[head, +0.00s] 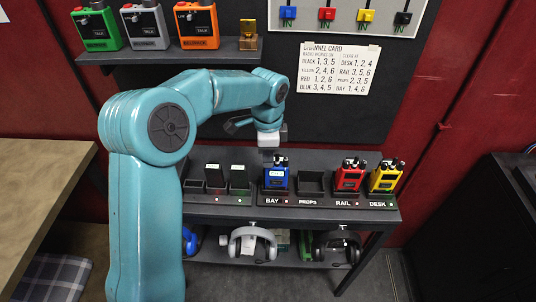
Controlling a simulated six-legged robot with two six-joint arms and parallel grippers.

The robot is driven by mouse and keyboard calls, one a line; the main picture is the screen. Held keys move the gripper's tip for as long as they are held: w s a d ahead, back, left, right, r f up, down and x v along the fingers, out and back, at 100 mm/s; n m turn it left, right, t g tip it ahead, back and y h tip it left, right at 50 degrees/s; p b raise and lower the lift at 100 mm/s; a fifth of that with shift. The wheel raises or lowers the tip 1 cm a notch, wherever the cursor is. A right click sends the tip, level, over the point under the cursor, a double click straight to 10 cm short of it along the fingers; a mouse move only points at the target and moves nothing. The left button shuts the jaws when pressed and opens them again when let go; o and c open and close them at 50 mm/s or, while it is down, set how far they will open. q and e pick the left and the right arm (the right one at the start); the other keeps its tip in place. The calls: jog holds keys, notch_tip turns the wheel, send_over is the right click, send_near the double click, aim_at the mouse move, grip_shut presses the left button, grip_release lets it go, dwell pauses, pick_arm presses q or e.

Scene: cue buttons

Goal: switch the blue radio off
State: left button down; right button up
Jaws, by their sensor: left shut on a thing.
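The blue radio (276,178) stands upright in the slot marked BAY on the dark rack (240,203). It has a white label and dark knobs on top. My left gripper (268,153) points down at the radio's top from just behind and left of its knobs. It is shut on the top of the blue radio, but the fingertips are small and dark, so the exact part gripped is hard to see. My right gripper is not in view.
A red radio (348,176) and a yellow radio (385,177) stand at RAIL and DESK; the PROPS slot (311,183) is empty. Headsets (252,243) hang below. A channel card (338,69) is on the wall.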

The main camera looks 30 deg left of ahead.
pick_arm(q)
jog(key=shift+n, duration=0.7)
jog(key=c, duration=1.1)
grip_release()
notch_tip(320, 180, up, 16)
jog(key=shift+w+a+r+p, duration=0.15)
jog(key=shift+r+p, duration=0.05)
jog(key=shift+p, duration=0.1)
